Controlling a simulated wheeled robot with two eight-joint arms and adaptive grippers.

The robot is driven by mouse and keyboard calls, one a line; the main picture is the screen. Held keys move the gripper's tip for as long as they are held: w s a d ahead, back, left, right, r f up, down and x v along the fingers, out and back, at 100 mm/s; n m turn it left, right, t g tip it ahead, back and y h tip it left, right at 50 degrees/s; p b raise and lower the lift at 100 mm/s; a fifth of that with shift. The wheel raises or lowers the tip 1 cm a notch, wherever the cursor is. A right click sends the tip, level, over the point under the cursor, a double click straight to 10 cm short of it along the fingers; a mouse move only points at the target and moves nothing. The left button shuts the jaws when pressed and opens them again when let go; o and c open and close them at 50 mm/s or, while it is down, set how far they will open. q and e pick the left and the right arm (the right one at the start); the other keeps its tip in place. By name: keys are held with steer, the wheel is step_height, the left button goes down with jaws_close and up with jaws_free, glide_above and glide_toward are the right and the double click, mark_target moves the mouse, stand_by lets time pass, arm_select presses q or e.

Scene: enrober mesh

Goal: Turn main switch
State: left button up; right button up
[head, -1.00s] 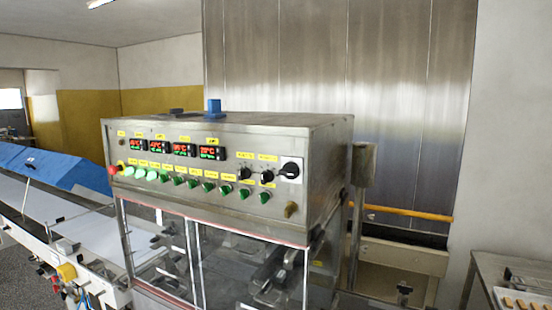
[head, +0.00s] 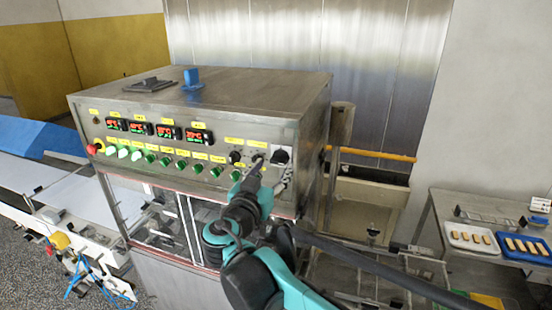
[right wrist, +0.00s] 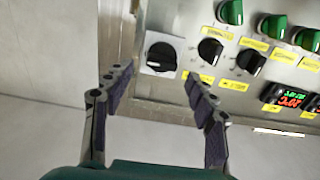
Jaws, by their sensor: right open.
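The main switch (head: 279,156) is a large black rotary knob on a pale square plate at the right end of the control panel (head: 170,124). In the right wrist view the main switch (right wrist: 161,57) lies ahead of the fingers, a little above the gap between their tips. My right gripper (head: 273,172) is open and empty in front of the panel, just below the switch. In the right wrist view its two fingers (right wrist: 158,84) are spread apart, and they appear not to touch the knob. My left gripper is not in view.
Two smaller black knobs (right wrist: 210,50) sit beside the switch, with a row of green buttons (head: 182,164) further left. A red button (head: 92,149) is at the panel's left end. A side table (head: 437,214) with trays of bars stands at the right.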

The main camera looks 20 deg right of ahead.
mark_target(277, 162)
steer(key=x, duration=0.2)
steer(key=shift+w+d, duration=0.1)
steer(key=shift+w, duration=0.3)
steer(key=shift+w+d, duration=0.35)
steer(key=shift+c, duration=0.3)
steer(key=c, duration=1.1)
